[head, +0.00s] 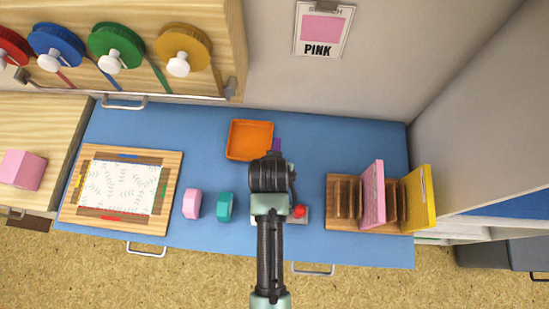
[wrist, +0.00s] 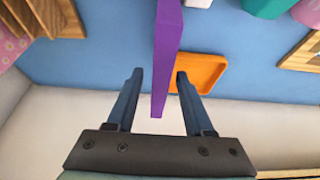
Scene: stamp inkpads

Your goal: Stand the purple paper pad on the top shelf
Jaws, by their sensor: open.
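The purple paper pad (wrist: 166,50) is a thin upright slab in the wrist view. Its near end reaches between the two fingers of my gripper (wrist: 160,73), with a gap visible on each side. My gripper is open and not closed on the pad. In the head view only a small purple bit (head: 277,145) shows, beside the orange tray; my arm hides the rest. A white shelf unit (head: 480,228) stands at the right edge of the head view; I cannot tell which level is its top shelf.
On the blue counter (head: 330,140), an orange tray (head: 262,125) lies behind my arm. Pink (head: 192,204) and teal (head: 225,207) blocks stand left of it. A wooden slotted rack (head: 345,203) at right holds a pink pad (head: 373,190) and a yellow pad (head: 420,198).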

